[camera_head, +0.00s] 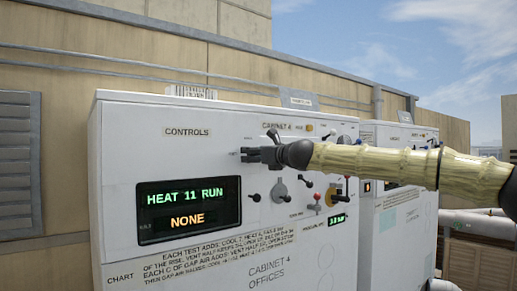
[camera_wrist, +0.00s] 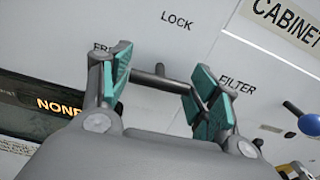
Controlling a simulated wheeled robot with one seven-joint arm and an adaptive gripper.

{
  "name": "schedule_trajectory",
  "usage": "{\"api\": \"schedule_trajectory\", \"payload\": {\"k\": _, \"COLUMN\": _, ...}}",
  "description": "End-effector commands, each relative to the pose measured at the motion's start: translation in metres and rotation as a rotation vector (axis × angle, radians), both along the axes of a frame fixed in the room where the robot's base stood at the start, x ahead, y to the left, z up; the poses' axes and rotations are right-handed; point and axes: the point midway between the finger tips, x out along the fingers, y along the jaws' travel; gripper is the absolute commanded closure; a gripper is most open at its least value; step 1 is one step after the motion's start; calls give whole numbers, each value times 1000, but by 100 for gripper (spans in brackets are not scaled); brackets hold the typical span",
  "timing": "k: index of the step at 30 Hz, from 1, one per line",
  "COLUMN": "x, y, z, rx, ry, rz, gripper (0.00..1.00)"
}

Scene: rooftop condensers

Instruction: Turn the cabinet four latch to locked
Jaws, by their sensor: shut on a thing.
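The cabinet four (camera_head: 290,250) is a white upright box with a panel of controls. My gripper (camera_head: 247,154) reaches in from the right at the upper front of the panel. In the wrist view its two teal-padded fingers (camera_wrist: 160,82) stand on either side of a dark grey latch handle (camera_wrist: 172,84) and are shut on it. The handle lies crosswise between the fingers, under the printed word LOCK and between a partly hidden word starting FRE on the left and FILTER on the right. The fingers hide the handle's ends, so its exact pointing is hard to tell.
A display (camera_head: 190,208) reading HEAT 11 RUN and NONE sits left below my gripper. Several small levers and knobs, among them a grey knob (camera_head: 279,192) and a red-topped lever (camera_head: 317,199), stand close below and right. A second white cabinet (camera_head: 400,220) adjoins on the right.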

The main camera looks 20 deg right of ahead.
Motion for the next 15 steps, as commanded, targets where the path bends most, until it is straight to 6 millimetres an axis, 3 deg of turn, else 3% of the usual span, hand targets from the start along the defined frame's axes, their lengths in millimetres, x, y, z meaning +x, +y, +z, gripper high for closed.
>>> {"api": "schedule_trajectory", "payload": {"k": 15, "x": -1, "y": 1, "z": 5, "rx": -369, "ry": -138, "rz": 0, "gripper": 63}}
